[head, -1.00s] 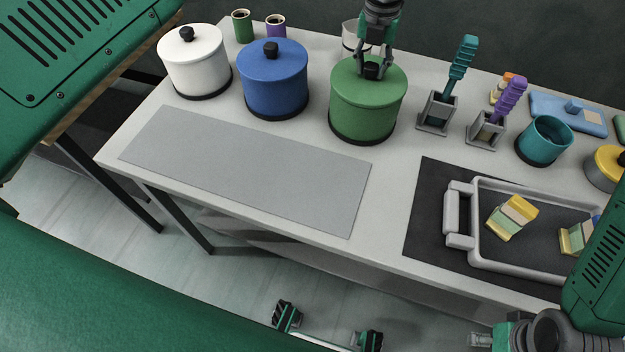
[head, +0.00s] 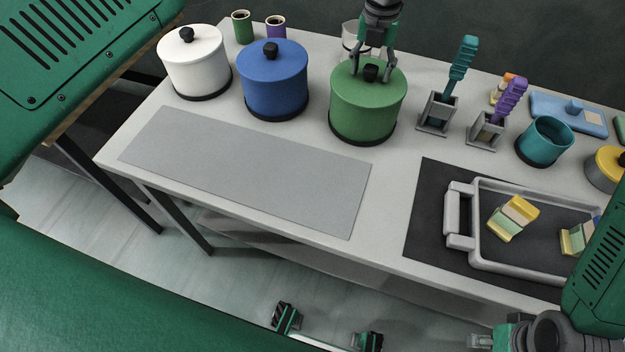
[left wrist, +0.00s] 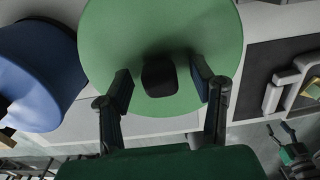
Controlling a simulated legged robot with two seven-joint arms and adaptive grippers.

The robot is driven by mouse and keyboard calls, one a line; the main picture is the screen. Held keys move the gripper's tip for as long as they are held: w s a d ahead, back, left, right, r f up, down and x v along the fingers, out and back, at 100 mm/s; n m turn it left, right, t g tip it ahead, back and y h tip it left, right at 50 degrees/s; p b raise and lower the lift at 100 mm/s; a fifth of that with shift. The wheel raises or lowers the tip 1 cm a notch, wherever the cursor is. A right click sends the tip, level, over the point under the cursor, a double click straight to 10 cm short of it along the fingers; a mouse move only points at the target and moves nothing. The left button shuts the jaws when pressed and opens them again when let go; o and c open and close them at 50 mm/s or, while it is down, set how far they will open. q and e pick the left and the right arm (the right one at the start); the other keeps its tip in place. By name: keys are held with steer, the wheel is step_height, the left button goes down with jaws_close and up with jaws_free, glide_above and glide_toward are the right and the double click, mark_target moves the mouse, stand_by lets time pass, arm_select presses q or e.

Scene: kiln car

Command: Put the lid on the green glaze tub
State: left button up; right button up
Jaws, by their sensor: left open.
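The green glaze tub (head: 362,115) stands upright behind the grey mat, right of the blue tub. A green lid (head: 345,73) with a black knob (head: 371,73) sits on its top and looks level; I see no clear gap. My left gripper (head: 373,76) is over the lid, open, with one finger on each side of the knob. In the left wrist view the lid (left wrist: 205,30) fills the top middle, and its knob (left wrist: 159,77) stands between the fingers, apart from both. My right gripper (head: 328,328) is open and empty at the bottom edge, in front of the table.
A blue tub (head: 275,85) and a white tub (head: 195,65), both lidded, stand left. Brush holders (head: 438,112) and a teal cup (head: 545,141) stand right. A grey tray (head: 459,220) with sponges lies on a dark mat. The grey mat (head: 250,170) is bare.

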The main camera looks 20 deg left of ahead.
arm_select(q)
steer(key=shift+r+p, duration=2.55)
steer(key=shift+r, duration=1.5)
steer(key=shift+r, duration=0.15)
step_height(320, 180, up, 12)
steer(key=shift+w+f, duration=0.15)
steer(key=shift+f, duration=0.1)
steer(key=shift+d, duration=0.1)
